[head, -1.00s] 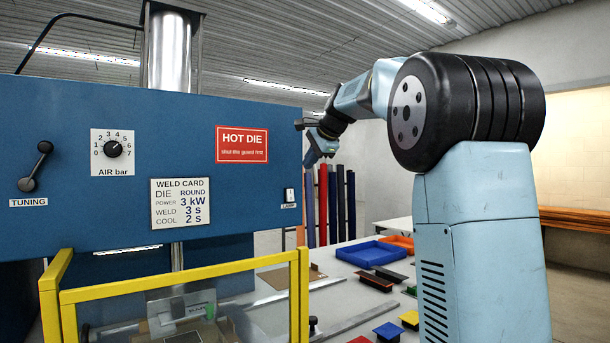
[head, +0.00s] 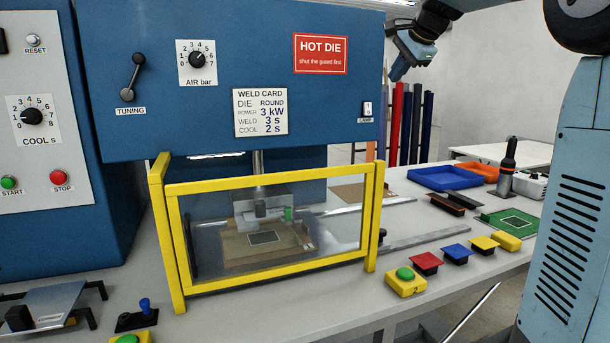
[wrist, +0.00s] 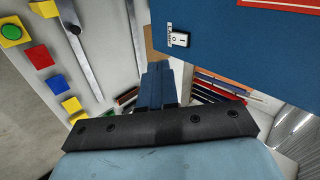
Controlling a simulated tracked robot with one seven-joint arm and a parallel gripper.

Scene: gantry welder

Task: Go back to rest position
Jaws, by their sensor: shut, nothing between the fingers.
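My gripper (head: 398,68) is at the upper right of the head view, just right of the blue welder cabinet (head: 230,120). It points down and hangs in the air above the bench, near the lamp switch (head: 367,109). In the wrist view its blue fingers (wrist: 158,85) lie together with nothing between them. The lamp switch also shows in the wrist view (wrist: 179,39), close to the right of the fingers. Part of my arm runs out of the top of the head view.
The yellow-framed guard (head: 270,185) stands in front of the die. Green (head: 405,275), red, blue and yellow parts line the bench's front edge. A blue tray (head: 444,177) and an orange tray (head: 478,171) lie farther back. Upright coloured rolls (head: 405,125) stand behind.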

